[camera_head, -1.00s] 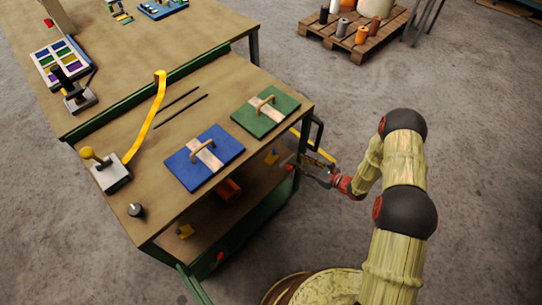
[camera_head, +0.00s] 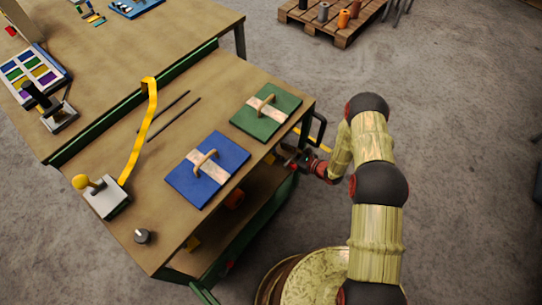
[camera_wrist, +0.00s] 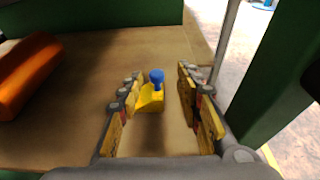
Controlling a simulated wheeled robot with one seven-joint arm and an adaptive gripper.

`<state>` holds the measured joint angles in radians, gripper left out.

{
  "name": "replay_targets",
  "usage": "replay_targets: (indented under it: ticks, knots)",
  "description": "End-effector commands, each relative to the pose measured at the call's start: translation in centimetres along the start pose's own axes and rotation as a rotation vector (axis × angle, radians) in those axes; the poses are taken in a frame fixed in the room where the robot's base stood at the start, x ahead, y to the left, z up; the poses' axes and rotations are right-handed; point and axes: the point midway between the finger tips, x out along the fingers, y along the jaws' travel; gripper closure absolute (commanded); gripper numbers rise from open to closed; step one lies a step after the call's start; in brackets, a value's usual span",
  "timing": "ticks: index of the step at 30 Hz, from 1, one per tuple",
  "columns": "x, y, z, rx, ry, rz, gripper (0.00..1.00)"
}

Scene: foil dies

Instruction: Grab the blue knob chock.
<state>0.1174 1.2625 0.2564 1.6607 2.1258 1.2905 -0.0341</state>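The blue knob chock (camera_wrist: 151,98) is a yellow block with a blue knob on top. My gripper (camera_wrist: 160,80) is open and empty. Its two fingers lie left and right of the chock in the wrist view, with a gap visible on both sides. In the head view my gripper (camera_head: 296,160) is at the shelf's open right side, partly hidden by the cart.
An orange roll (camera_wrist: 24,72) lies on the shelf to the left. A green post (camera_wrist: 275,95) and a grey bar (camera_wrist: 226,45) stand close on the right. The cart's top (camera_head: 150,215) overhangs the shelf.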

Motion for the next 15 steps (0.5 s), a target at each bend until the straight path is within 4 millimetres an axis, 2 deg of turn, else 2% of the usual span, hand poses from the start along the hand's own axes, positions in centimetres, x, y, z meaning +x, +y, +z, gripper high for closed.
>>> replay_targets:
  ticks: [10, 15]
  knots:
    - [4.4, 0.6, -0.6, -0.002, -0.001, 0.002, 0.65]
    - [4.9, 0.5, -0.4, 0.000, -0.001, 0.000, 0.65]
